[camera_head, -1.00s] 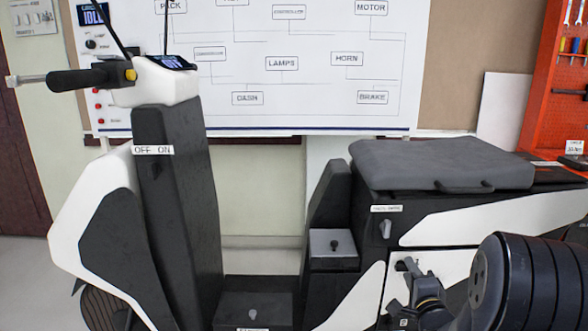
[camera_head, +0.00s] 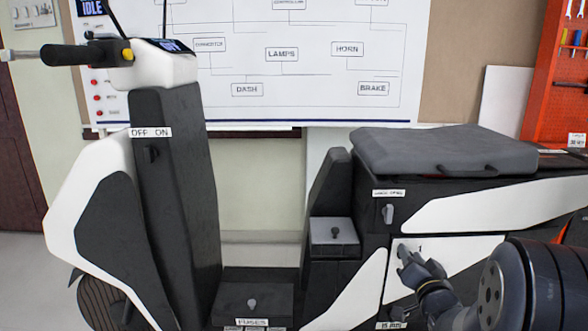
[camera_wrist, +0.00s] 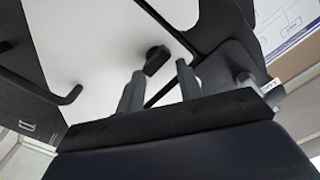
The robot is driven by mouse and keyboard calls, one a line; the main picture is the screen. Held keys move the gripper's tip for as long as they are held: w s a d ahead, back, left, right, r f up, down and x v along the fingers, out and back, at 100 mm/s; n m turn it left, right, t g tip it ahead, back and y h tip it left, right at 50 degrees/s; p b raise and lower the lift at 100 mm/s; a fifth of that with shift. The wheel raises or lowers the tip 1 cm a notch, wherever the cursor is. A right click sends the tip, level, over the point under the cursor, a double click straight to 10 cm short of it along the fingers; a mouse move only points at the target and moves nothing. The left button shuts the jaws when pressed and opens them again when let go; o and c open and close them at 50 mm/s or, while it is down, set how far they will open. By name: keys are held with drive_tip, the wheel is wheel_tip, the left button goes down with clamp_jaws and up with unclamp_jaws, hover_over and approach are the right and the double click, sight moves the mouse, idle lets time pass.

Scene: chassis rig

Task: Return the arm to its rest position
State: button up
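My gripper (camera_head: 407,252) is at the lower right in the head view, in front of the white side panel of the scooter. In the wrist view my gripper (camera_wrist: 160,82) shows two grey fingers standing apart, with nothing held between them. A small black knob (camera_wrist: 157,60) on a white surface appears just beyond the fingertips; I cannot tell whether it touches them. My arm comes in from the lower right corner of the head view.
The scooter (camera_head: 465,218) fills the lower part of the head view, its grey seat (camera_head: 445,150) above my gripper. Its fuses box (camera_head: 252,298) is at the bottom. A whiteboard diagram (camera_head: 330,105) and an orange tool board (camera_head: 560,75) stand behind.

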drive_tip(key=shift+s+a+r+n+b, duration=0.15)
drive_tip(key=shift+n+b, duration=0.3)
drive_tip(key=shift+n, duration=0.6)
drive_tip(key=shift+s+a+f+n+b, duration=0.1)
drive_tip(key=shift+s+n+b, duration=0.3)
drive_tip(key=shift+n, duration=0.7)
drive_tip(key=shift+s+a+r+n+b, duration=0.1)
drive_tip(key=shift+n+b, duration=0.4)
drive_tip(key=shift+n, duration=0.55)
